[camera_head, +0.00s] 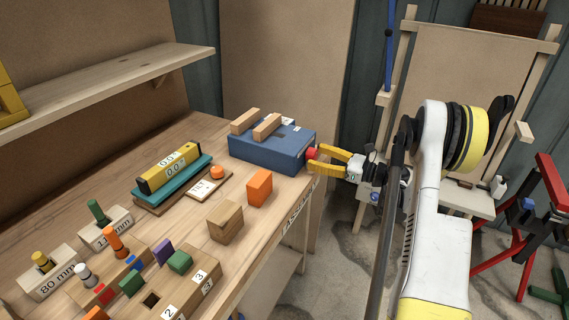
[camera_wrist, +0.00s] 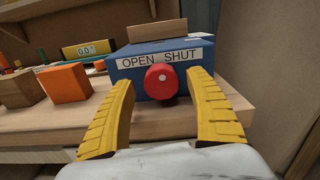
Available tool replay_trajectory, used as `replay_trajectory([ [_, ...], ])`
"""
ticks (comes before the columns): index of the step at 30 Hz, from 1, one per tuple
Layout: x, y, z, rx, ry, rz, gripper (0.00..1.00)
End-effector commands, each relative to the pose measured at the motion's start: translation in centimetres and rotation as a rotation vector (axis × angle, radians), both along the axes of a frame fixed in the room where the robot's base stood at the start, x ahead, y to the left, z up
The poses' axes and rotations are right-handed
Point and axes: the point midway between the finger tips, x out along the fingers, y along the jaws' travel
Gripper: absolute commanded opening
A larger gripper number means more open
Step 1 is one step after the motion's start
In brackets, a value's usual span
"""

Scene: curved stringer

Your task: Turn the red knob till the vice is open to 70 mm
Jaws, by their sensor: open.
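The vice is a blue box (camera_head: 262,149) at the back right of the workbench, with two wooden jaws (camera_head: 256,124) on top and a gap between them. Its red knob (camera_wrist: 162,81) is on the face labelled OPEN and SHUT, with a white dot near its middle. The knob also shows in the head view (camera_head: 311,154). My gripper (camera_head: 318,158) has yellow fingers and is open. In the wrist view the fingers (camera_wrist: 165,88) stand to the left and right of the knob, with visible space beside it. I cannot tell whether either finger touches it. The jaw opening cannot be read.
An orange block (camera_head: 260,187) and a wooden block (camera_head: 225,222) stand on the bench near the vice. A yellow level-like gauge (camera_head: 170,168) lies on a teal base. Several pegs and blocks fill the front left. A shelf (camera_head: 110,85) overhangs the back left.

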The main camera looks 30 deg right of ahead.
Motion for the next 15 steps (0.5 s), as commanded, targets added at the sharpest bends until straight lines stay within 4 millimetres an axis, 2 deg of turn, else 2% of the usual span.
replay_trajectory([
  [1,-1.1,-1.1,0.5,-0.001,-0.002,-0.008,0.64],
  [13,-8.3,-6.2,0.4,-0.004,-0.003,-0.008,0.64],
  [15,-7.3,-4.6,1.5,-0.055,0.011,0.010,0.64],
])
